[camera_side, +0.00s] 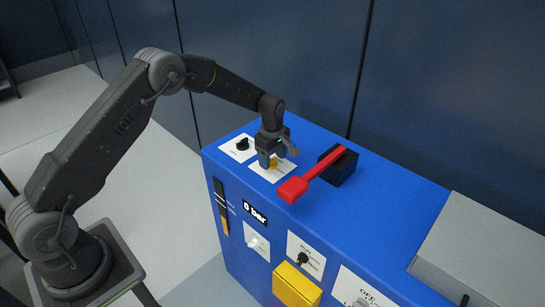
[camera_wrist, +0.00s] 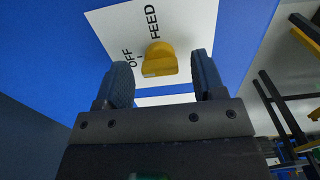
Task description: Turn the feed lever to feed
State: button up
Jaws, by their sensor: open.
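The feed lever is a small yellow knob (camera_wrist: 160,58) on a white plate (camera_wrist: 108,25) printed OFF and FEED. In the wrist view it sits between my two fingertips, with a visible gap on each side. Which word it points to I cannot tell for sure. In the side view the yellow knob (camera_side: 272,164) shows partly behind my fingers, on top of the blue cabinet (camera_side: 395,205). My gripper (camera_side: 277,157) is open and points down at the knob; it also shows in the wrist view (camera_wrist: 162,72). It holds nothing.
A long red lever (camera_side: 318,177) on a black block (camera_side: 342,170) stands close to the right of my gripper. A black knob (camera_side: 243,144) on another plate is to the left. The front has a "0 bar" display (camera_side: 255,214) and a yellow box (camera_side: 296,287). A grey box (camera_side: 490,245) is at right.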

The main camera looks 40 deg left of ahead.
jog(key=shift+c, duration=0.2)
jog(key=c, duration=0.9)
jog(key=shift+m, duration=0.3)
jog(key=m, duration=0.3)
jog(key=shift+m, duration=0.3)
jog(key=m, duration=0.4)
jog(key=shift+m, duration=0.3)
jog(key=m, duration=0.9)
